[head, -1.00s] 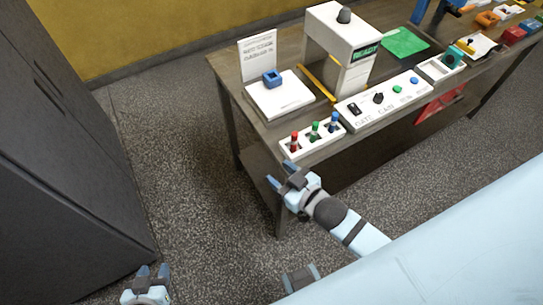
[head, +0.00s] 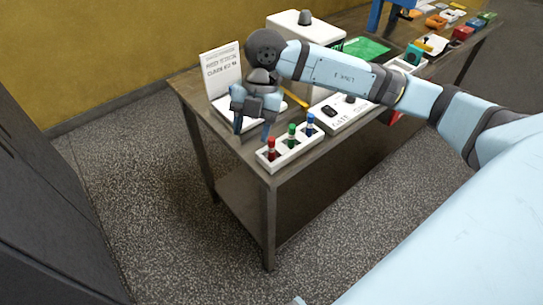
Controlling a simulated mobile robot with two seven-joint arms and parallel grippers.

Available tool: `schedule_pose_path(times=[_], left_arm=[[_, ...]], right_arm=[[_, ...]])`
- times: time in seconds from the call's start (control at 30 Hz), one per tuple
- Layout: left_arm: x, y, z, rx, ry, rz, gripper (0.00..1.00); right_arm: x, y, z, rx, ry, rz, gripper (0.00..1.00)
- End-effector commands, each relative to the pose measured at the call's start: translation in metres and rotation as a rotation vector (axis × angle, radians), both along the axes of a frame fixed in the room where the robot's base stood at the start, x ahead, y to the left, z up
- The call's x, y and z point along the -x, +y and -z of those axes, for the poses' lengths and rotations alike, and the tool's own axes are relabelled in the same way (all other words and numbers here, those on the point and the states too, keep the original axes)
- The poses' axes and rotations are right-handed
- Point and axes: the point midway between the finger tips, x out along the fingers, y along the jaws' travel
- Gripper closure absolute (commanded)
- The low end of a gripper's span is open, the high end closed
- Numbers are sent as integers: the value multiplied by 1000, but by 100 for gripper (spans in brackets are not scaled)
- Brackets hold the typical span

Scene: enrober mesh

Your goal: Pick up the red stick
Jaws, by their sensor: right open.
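The red stick (head: 271,147) stands upright in the first slot of a white holder (head: 283,157) at the table's near left corner. A green stick (head: 291,134) and a blue stick (head: 310,124) stand in the same holder, in a row to its right. My right gripper (head: 252,131) points down over the table, just left of and behind the red stick. Its two fingers are apart, with nothing seen between them. One fingertip shows close beside the red stick; I cannot tell if they touch. My left gripper is not in view.
A white control box (head: 341,112) stands right of the holder, partly behind my right arm. A white sign (head: 221,70) and a white plate (head: 222,107) are behind the gripper. A green mat (head: 366,47) and several coloured blocks lie farther right. A dark cabinet (head: 40,220) stands left.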

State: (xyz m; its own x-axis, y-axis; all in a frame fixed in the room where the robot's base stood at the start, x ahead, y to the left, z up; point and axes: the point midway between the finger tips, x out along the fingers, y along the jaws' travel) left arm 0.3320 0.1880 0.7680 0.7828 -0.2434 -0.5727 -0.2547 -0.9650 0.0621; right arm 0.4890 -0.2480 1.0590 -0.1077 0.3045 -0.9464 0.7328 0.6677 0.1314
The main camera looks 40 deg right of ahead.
Motion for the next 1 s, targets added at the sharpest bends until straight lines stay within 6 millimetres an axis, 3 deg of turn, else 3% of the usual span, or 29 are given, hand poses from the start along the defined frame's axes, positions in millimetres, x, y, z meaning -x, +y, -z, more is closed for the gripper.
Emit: schedule_pose_path(times=[0.03,0.1,0.23,0.37,0.6,1.0], left_arm=[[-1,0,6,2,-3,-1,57],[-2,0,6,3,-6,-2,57],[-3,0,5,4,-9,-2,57],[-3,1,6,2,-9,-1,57],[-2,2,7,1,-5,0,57],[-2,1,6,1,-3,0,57]], right_arm=[[-8,-21,-3,102,-27,55,49],[-15,-43,-11,211,-51,126,49],[-20,-63,-18,311,-75,201,49],[-21,-66,-4,328,-73,212,49],[-20,-66,43,323,-73,210,49],[-21,-66,83,322,-73,209,49]])
